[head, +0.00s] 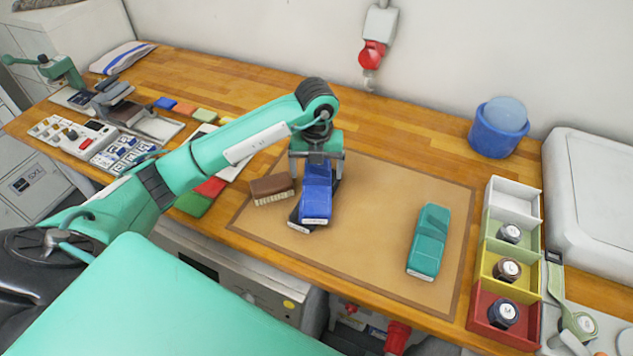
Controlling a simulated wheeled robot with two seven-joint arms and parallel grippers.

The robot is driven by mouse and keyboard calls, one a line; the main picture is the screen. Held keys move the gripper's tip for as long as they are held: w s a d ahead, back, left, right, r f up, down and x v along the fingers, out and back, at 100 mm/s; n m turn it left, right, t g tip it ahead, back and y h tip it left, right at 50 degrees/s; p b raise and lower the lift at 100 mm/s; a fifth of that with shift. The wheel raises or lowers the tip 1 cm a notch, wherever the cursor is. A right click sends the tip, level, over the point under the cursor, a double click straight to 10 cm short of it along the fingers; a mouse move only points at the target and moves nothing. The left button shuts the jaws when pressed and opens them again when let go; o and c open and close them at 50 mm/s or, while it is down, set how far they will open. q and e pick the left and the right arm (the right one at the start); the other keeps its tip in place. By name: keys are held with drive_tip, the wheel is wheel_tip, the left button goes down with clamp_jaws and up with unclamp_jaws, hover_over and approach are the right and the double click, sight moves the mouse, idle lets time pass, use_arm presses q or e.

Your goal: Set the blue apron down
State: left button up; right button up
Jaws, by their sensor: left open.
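The blue apron (316,204), a folded bundle with a pale label at its near end, is on the brown mat (378,192), left of the mat's middle. A dark shape shows along its edges; I cannot tell whether it is another item or shadow. My left gripper (317,172) is open over the apron's far end, with one finger on each side, and hides part of it. My right gripper is not in view.
A brown brush (271,187) lies close to the left of the apron. A folded green item (429,240) lies on the mat's right side. The mat between apron and green item is clear.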

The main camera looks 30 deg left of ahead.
sight(317, 180)
use_arm(q)
wheel_tip(317, 180, up, 7)
drive_tip(key=b, duration=0.1)
drive_tip(key=shift+r, duration=0.15)
idle(0.6)
